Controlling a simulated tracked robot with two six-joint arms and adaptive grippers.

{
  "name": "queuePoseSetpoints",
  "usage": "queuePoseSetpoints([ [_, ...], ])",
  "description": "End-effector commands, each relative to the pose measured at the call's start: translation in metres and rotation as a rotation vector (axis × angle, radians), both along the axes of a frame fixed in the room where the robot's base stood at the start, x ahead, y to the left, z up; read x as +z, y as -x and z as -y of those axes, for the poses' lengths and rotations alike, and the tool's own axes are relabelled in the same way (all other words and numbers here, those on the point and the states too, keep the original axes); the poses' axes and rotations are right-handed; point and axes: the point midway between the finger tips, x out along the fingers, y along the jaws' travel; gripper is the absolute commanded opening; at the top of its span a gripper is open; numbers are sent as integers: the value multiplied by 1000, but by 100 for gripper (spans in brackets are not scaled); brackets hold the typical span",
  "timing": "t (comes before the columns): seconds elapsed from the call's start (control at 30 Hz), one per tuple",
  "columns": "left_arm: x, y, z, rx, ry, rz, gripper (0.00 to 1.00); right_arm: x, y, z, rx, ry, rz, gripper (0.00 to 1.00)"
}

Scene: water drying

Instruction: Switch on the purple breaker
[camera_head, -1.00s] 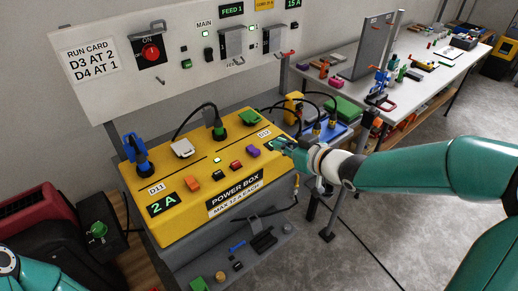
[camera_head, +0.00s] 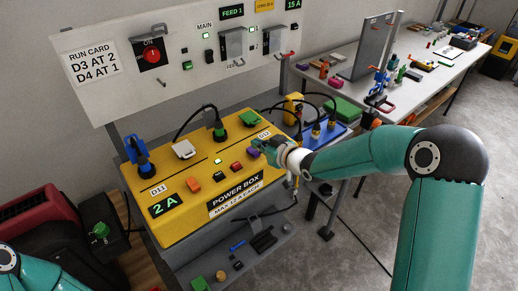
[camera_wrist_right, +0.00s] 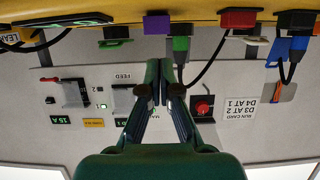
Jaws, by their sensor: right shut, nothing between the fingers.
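The purple breaker (camera_head: 253,153) is a small block near the right end of the yellow power box (camera_head: 152,219). In the right wrist view, which looks upside down, the purple breaker (camera_wrist_right: 157,25) shows at the top, just above and left of the fingertips. My right gripper (camera_head: 260,145) is shut and empty, close to the breaker's right side in the head view. I cannot tell if they touch. The right gripper (camera_wrist_right: 164,68) also fills the middle of the wrist view. Whether the breaker is on or off cannot be made out. My left gripper is out of view.
Other breakers sit along the box: orange (camera_head: 193,182), black (camera_head: 218,174) and red (camera_head: 236,165). A green plug (camera_head: 218,130) and a blue plug (camera_head: 142,160) with cables stand behind them. The white panel (camera_head: 180,75) rises at the back.

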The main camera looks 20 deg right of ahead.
Motion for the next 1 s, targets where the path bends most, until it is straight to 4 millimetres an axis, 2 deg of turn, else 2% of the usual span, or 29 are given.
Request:
queuePoseSetpoints([
  [0.1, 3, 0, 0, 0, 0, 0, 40, -14, 2, 1, -1, -1, -2, 0],
  [0.2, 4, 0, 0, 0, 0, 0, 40, -20, 3, 1, -1, 0, 1, 0],
  [0.6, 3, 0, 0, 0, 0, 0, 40, -23, 3, 1, 0, 0, 2, 0],
  [0.77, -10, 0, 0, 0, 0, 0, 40, -29, 3, 1, -1, -5, 18, 0],
  [0.9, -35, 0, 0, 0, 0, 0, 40, -38, 4, 2, -1, -19, 55, 0],
  [1.0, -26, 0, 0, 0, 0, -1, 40, -29, 4, 1, 0, -20, 56, 0],
])
